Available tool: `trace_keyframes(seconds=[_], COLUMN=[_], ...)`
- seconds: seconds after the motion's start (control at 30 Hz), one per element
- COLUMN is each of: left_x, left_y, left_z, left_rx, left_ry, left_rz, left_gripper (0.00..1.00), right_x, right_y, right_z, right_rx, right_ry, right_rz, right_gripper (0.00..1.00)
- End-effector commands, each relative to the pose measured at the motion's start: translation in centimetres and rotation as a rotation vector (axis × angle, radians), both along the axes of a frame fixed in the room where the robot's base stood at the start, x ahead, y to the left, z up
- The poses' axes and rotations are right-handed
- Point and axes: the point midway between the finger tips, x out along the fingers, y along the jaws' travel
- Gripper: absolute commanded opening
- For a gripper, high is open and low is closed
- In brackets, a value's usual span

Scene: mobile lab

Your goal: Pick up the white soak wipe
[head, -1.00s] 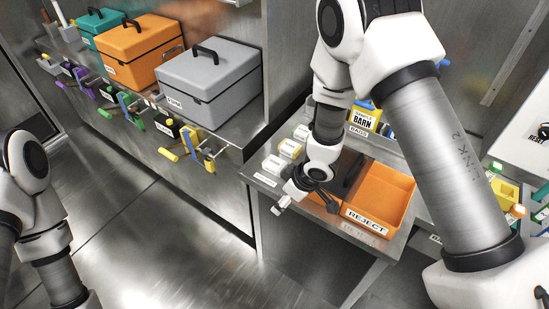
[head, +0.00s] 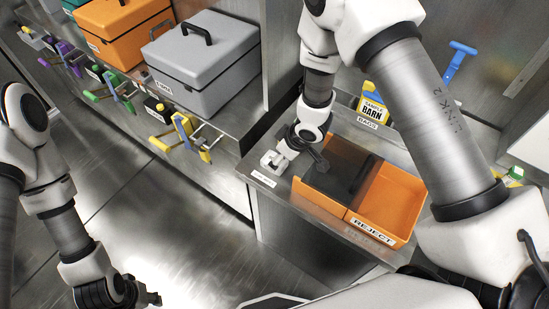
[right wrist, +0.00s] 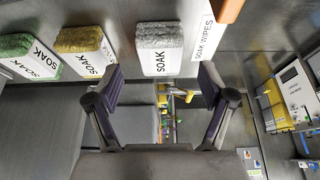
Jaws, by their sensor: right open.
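The white soak wipe (right wrist: 160,40) is a pale fluffy pad on a white block labelled SOAK, in the right wrist view. It is the one nearest the SOAK WIPES label (right wrist: 207,37). My right gripper (right wrist: 160,74) is open, with its fingertips apart on either side of the block's near edge and nothing held. In the head view a white block (head: 270,161) shows beside my right gripper (head: 296,146), at the counter's left edge. My left gripper (head: 135,294) hangs at the lower left over the floor, away from the wipes; its jaw state is unclear.
A yellow soak wipe (right wrist: 80,40) and a green one (right wrist: 18,46) stand in the same row. An orange REJECT bin (head: 388,207) and a dark-lidded bin (head: 340,170) sit close to my right gripper. A grey case (head: 202,65) stands on the left counter.

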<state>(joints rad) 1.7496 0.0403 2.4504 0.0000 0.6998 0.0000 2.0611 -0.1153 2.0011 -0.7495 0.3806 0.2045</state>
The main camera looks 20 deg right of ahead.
Motion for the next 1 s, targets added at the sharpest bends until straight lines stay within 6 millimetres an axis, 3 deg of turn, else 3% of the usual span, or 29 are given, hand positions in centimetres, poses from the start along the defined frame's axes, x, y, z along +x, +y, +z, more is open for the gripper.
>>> trace_keyframes(seconds=[0.2, 0.4, 0.43, 0.57, 0.6, 1.0], left_x=[0.0, 0.0, 0.0, 0.0, 0.0, 0.0], left_y=[0.0, 0.0, 0.0, 0.0, 0.0, 0.0], left_z=[0.9, 0.8, 0.8, 0.8, 0.8, 0.8], left_rx=[0.000, 0.000, 0.000, 0.000, 0.000, 0.000], left_ry=[-0.001, -0.001, -0.001, -0.001, -0.001, -0.001], left_rz=[0.000, 0.000, 0.000, 0.000, 0.000, 0.000], left_gripper=[0.41, 0.41, 0.41, 0.41, 0.41, 0.41], right_x=[0.9, 1.0, 1.0, 1.0, 1.0, 1.0], right_y=[1.0, 1.1, 1.1, 1.1, 1.1, 1.0], right_z=[-3.0, -3.3, -3.3, -3.2, -3.3, -2.5], right_rx=[0.000, 0.000, 0.000, 0.000, 0.000, 0.001], right_ry=[0.002, 0.000, 0.000, 0.000, 0.000, 0.000], right_rz=[-0.001, -0.001, -0.001, -0.001, -0.001, -0.002], right_gripper=[0.81, 0.81, 0.78, 0.32, 0.28, 0.27])
